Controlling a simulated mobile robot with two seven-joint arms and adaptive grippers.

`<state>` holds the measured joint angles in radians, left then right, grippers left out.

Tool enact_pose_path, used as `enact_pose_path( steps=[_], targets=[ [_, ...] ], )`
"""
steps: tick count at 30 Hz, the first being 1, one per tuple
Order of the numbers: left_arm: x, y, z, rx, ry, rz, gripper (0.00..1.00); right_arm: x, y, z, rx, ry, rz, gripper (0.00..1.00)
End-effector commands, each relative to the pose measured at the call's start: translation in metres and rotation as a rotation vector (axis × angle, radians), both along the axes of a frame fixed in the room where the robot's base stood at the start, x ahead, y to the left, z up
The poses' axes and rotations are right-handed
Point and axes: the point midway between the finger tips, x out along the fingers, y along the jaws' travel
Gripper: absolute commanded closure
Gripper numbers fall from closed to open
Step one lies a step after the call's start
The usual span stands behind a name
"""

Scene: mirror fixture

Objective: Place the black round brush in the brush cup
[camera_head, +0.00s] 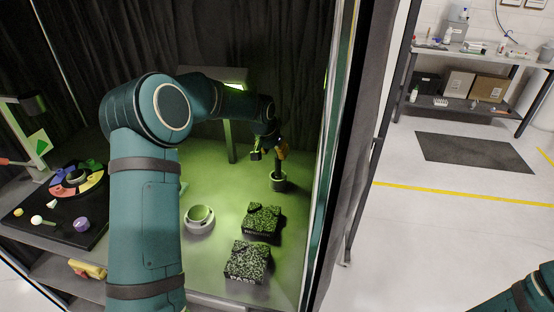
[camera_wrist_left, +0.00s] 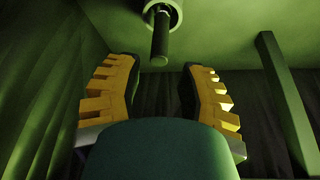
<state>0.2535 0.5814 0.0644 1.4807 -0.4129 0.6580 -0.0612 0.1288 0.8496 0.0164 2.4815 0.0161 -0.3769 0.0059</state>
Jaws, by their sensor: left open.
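The black round brush (camera_head: 278,163) stands roughly upright in the brush cup (camera_head: 279,184), a small round cup on the green-lit table. In the left wrist view the dark brush (camera_wrist_left: 161,40) comes out of the ring-shaped cup (camera_wrist_left: 178,13). My left gripper (camera_head: 268,153) is close to the brush's upper end. Its yellow-padded fingers (camera_wrist_left: 160,66) are open, with the brush end showing in the gap between them; no contact shows. The brush's lower end is hidden in the cup. My right gripper is out of view.
Two black speckled boxes (camera_head: 262,219) (camera_head: 247,262) and a round white-rimmed dish (camera_head: 199,217) lie nearer the front. A post (camera_head: 230,141) stands behind the cup. A black board (camera_head: 62,226) with a coloured wheel is at left. A metal frame edge (camera_head: 318,200) bounds the right.

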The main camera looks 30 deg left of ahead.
Motion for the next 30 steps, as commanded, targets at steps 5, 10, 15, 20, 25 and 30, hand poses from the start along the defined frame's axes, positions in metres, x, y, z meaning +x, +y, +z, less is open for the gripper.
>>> enact_pose_path(
  steps=[5, 10, 15, 20, 25, 30],
  targets=[
    [-0.010, 0.000, 0.024, 0.001, -0.001, -0.002, 0.61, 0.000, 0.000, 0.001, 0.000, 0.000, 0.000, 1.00],
    [-0.014, 0.000, 0.033, 0.000, 0.001, -0.001, 0.61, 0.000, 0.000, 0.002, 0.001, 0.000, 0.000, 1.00],
    [-0.014, 0.000, 0.033, 0.000, 0.002, -0.001, 0.61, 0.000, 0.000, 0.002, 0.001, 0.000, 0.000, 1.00],
    [-0.014, 0.000, 0.033, 0.000, 0.001, -0.001, 0.61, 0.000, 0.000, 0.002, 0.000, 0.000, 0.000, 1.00],
    [-0.014, 0.000, 0.033, 0.000, 0.001, -0.001, 0.61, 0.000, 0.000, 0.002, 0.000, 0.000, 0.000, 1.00],
    [-0.014, 0.001, 0.033, 0.000, 0.001, 0.000, 0.61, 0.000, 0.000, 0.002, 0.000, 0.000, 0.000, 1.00]
  ],
)
